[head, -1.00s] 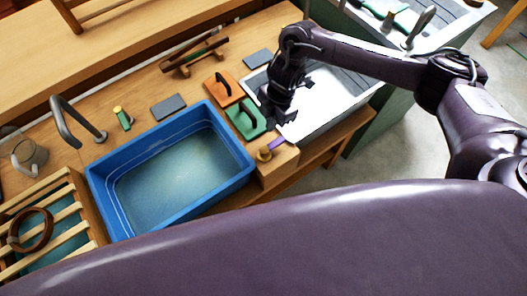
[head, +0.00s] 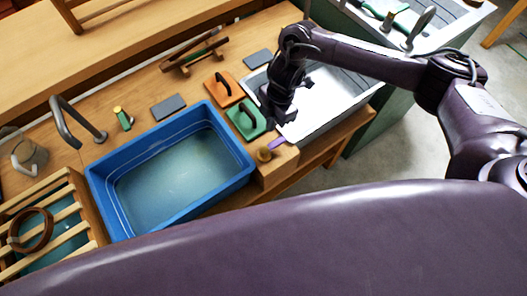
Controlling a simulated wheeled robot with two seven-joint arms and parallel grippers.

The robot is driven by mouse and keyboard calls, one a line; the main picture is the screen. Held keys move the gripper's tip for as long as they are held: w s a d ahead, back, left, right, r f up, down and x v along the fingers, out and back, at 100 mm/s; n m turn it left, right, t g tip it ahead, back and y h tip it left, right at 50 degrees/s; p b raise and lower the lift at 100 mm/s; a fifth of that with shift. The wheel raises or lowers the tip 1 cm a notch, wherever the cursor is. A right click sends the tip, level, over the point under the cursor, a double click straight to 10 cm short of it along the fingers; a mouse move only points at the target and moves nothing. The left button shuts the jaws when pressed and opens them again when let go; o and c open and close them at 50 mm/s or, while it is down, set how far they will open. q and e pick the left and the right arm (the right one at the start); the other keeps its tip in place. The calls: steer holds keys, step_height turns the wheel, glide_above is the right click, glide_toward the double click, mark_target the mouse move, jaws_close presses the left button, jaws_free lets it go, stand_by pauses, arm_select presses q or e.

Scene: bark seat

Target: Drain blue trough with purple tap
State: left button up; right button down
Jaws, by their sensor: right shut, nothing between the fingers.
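The blue trough (head: 97,187) is set in the wooden bench at centre left, with pale greenish-blue liquid inside. The purple tap (head: 277,144) is a small purple handle with a brass part (head: 264,154), on a wooden block at the trough's right end. My right gripper (head: 272,118) is shut and empty, pointing down just above and behind the purple handle, apart from it as far as I can see. My left gripper is not in view.
A green-based float (head: 246,120) and an orange-based float (head: 224,88) lie beside the trough near my right gripper. A white basin (head: 325,108) is right of it. A slatted rack (head: 60,215) stands left, near a grey spout (head: 72,125).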

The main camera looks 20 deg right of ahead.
steer(key=shift+f, duration=0.15)
stand_by(0.3)
steer(key=shift+f+b, duration=1.1)
steer(key=shift+f, duration=0.5)
steer(key=shift+s+d+r+p, duration=0.1)
steer(key=shift+s+d+p, duration=0.05)
steer(key=shift+s+p, duration=0.5)
steer(key=shift+s+d+r+p, duration=0.15)
steer(key=shift+s+p, duration=0.35)
steer(key=shift+s, duration=0.25)
steer(key=shift+s+d+f+p, duration=0.15)
steer(key=shift+s+p, duration=0.3)
steer(key=shift+s, duration=0.3)
steer(key=shift+s+d+p, duration=0.1)
steer(key=shift+s+p, duration=0.35)
steer(key=shift+s, duration=0.25)
steer(key=shift+w, duration=0.1)
step_height(320, 180, up, 4)
steer(key=p, duration=0.4)
